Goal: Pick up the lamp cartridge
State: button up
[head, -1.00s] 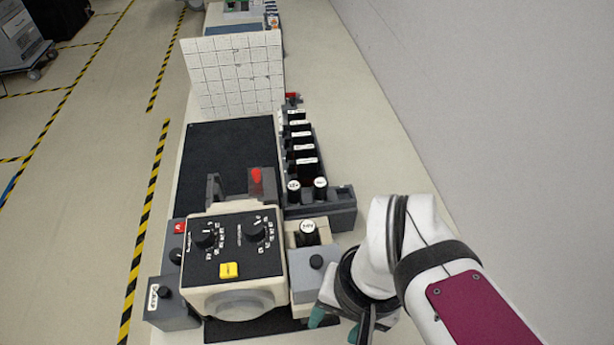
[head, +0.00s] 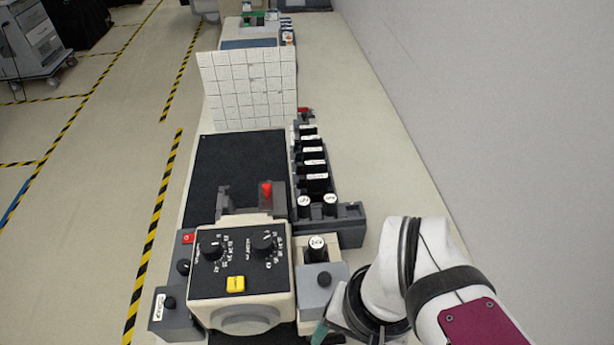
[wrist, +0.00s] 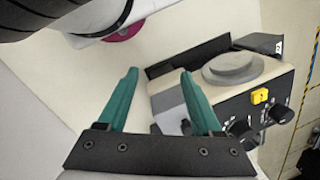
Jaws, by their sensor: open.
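Three black cylinders with white labelled caps look like cartridges; I cannot tell from the labels which is the lamp cartridge. Two, a left one (head: 304,205) and a right one (head: 330,204), stand upright in a grey rack (head: 350,228). A third (head: 317,249) stands in a cream holder (head: 304,262) beside the instrument box (head: 240,305).
The instrument box has black dials and a yellow button (head: 235,284). A red-topped part (head: 266,192) stands behind it. A row of black slotted blocks (head: 314,165) runs back from the rack. A white grid panel (head: 248,90) stands farther back. The pale tabletop (head: 385,170) on the right is clear.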

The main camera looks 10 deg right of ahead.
aim_at(317, 243)
jog(key=w+r+m, duration=0.2)
jog(key=w, duration=0.1)
jog(key=w+r+m+h, duration=0.1)
jog(key=w+r+m, duration=0.1)
jog(key=w+m, duration=0.1)
jog(key=w+r+m, duration=0.3)
jog(key=w, duration=0.1)
jog(key=shift+g+h, duration=0.3)
jog(key=w+a+r+m+h, duration=0.15)
jog(key=w+r+m, duration=0.25)
jog(key=w+m, duration=0.4)
jog(key=shift+m, duration=0.5)
jog(key=f, duration=1.6)
jog(key=shift+d, duration=0.25)
jog(key=shift+r, duration=0.1)
grip_shut()
